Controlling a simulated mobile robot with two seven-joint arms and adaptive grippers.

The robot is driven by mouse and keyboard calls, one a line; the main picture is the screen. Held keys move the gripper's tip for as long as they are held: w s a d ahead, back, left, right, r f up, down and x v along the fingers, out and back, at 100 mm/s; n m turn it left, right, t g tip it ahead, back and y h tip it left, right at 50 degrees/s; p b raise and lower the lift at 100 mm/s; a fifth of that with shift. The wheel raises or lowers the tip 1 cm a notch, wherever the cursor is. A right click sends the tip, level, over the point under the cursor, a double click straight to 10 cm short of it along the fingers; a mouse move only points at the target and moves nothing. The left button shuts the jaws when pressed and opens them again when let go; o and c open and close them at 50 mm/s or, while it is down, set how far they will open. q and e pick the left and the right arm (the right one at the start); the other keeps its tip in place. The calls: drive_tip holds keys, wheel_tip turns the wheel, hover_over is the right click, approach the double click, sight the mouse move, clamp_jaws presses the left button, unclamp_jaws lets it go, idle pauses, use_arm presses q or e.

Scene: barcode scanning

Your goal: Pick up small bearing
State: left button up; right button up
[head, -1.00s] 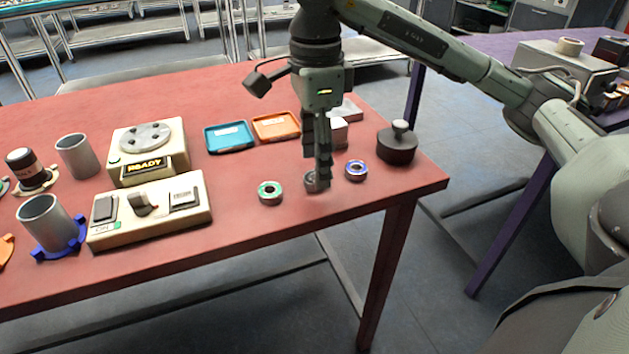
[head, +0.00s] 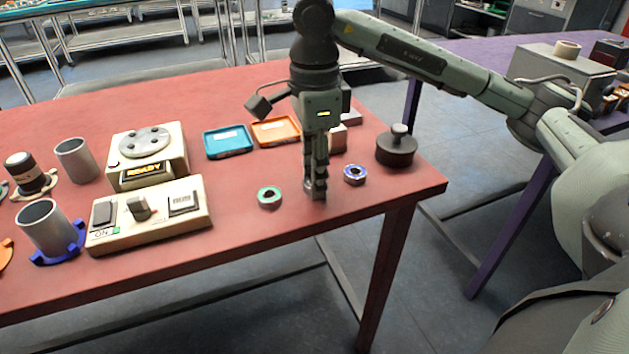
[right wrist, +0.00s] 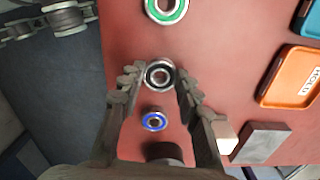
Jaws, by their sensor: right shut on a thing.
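My right gripper (head: 316,192) points straight down at the table near its front right part. In the right wrist view its fingers (right wrist: 160,82) are shut on a steel bearing with a dark ring (right wrist: 160,74). In the head view the fingers hide this bearing, and I cannot tell whether it is clear of the table. A green-ringed bearing (head: 269,197) lies to the left of the gripper, also in the right wrist view (right wrist: 166,8). A blue-ringed bearing (head: 354,174) lies to the right, also in the right wrist view (right wrist: 154,121). My left gripper is not in view.
A dark knobbed weight (head: 396,152) stands right. Left are a READY device (head: 149,165), a switch box (head: 150,225) and grey cups (head: 76,160). The red table's (head: 250,235) front edge is close.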

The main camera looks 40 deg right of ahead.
drive_tip(key=shift+r, duration=0.1)
wheel_tip(320, 180, up, 4)
drive_tip(key=shift+a+r, duration=0.15)
drive_tip(key=shift+r, duration=0.1)
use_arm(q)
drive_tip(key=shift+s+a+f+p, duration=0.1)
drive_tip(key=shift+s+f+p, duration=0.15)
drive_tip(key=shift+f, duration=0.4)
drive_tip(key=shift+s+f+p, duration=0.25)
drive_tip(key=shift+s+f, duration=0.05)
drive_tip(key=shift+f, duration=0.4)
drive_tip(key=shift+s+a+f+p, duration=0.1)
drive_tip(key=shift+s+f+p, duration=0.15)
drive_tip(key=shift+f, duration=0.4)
use_arm(e)
drive_tip(key=a+r, duration=0.6)
drive_tip(key=a, duration=0.5)
drive_tip(key=shift+a+r, duration=0.15)
drive_tip(key=shift+a, duration=0.1)
